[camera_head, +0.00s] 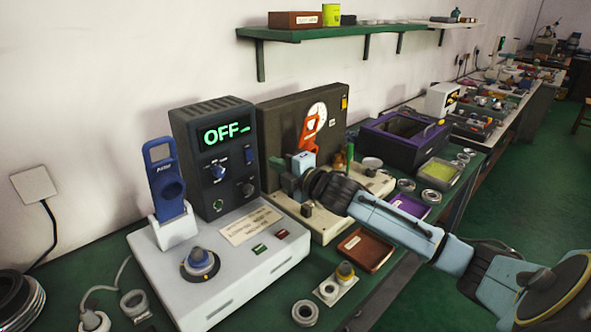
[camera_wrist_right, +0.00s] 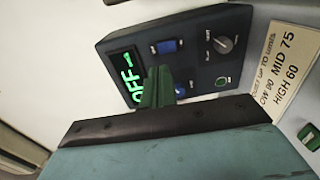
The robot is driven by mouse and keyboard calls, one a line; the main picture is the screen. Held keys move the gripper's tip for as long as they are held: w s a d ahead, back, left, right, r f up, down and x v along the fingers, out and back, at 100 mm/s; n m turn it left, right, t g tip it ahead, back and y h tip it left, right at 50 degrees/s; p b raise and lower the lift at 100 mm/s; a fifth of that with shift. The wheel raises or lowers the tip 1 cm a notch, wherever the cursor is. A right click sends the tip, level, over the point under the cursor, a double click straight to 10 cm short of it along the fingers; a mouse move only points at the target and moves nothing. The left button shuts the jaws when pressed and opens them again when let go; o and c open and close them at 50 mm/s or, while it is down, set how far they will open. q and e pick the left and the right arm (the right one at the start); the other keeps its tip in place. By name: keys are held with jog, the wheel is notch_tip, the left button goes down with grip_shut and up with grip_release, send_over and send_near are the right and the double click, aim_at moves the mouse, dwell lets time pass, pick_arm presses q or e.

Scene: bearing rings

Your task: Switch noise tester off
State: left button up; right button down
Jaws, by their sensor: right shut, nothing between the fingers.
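The noise tester is a dark upright box (camera_head: 183,127) on a white base (camera_head: 160,285). Its display (camera_head: 222,133) reads OFF in green letters, which also show in the right wrist view (camera_wrist_right: 127,75). My right gripper (camera_head: 273,163) is shut and empty, just right of the panel. My left gripper is not in view.
A blue handheld meter (camera_head: 166,185) stands in a white holder on the base's left. A dial unit (camera_head: 275,112) stands behind my right gripper. A brown tray (camera_head: 365,250) and loose rings (camera_head: 305,312) lie on the green bench. A green shelf (camera_head: 345,29) hangs above.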

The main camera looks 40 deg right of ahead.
jog(key=shift+s+d+r, duration=0.15)
jog(key=shift+s+d, duration=0.05)
jog(key=shift+s, duration=1.2)
jog(key=shift+s+d+r, duration=0.1)
jog(key=shift+s+d, duration=0.05)
jog(key=shift+s, duration=1.2)
